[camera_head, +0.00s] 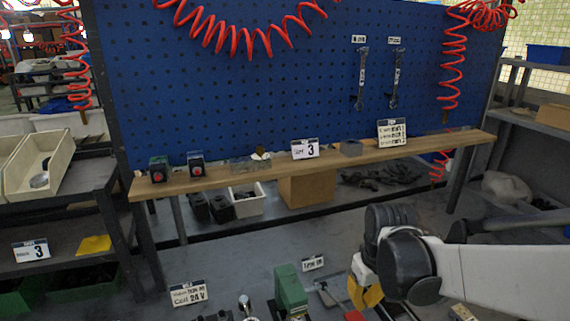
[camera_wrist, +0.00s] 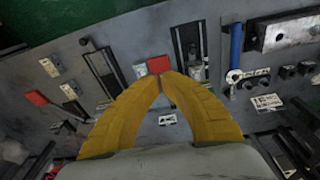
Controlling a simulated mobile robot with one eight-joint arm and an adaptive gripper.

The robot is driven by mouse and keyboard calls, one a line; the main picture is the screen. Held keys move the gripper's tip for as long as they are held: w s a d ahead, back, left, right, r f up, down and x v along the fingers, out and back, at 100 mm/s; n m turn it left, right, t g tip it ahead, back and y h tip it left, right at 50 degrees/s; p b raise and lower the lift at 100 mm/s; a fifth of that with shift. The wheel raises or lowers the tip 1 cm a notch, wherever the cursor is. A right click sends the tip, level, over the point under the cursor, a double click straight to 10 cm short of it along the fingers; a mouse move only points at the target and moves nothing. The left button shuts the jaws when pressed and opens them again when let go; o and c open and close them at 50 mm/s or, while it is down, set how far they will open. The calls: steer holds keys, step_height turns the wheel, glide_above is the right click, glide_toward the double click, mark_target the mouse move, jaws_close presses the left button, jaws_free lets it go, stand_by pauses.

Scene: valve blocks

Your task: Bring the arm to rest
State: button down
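My arm (camera_head: 510,275) reaches in from the right in the head view, bent at a dark joint. My gripper (camera_head: 366,293) has yellow fingers and hangs over the grey work surface, partly hidden by my own arm. In the wrist view the tips of my gripper (camera_wrist: 160,77) meet, with nothing visible between them. A red block (camera_wrist: 158,64) shows just beyond the tips; I cannot tell how far below them it lies.
The grey work surface (camera_head: 235,275) carries a green block (camera_head: 290,289) and small labels. Behind it is a wooden shelf (camera_head: 230,178) below a blue pegboard (camera_head: 280,95). The wrist view shows a blue cylinder (camera_wrist: 237,45) and a metal block (camera_wrist: 282,33) at right.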

steer(key=s+f+m+t+b, duration=0.2)
steer(key=s+t+b, duration=0.3)
steer(key=s+b, duration=0.4)
steer(key=shift+s+m+t+b, duration=0.3)
steer(key=shift+s+m+t, duration=0.1)
steer(key=shift+s, duration=0.6)
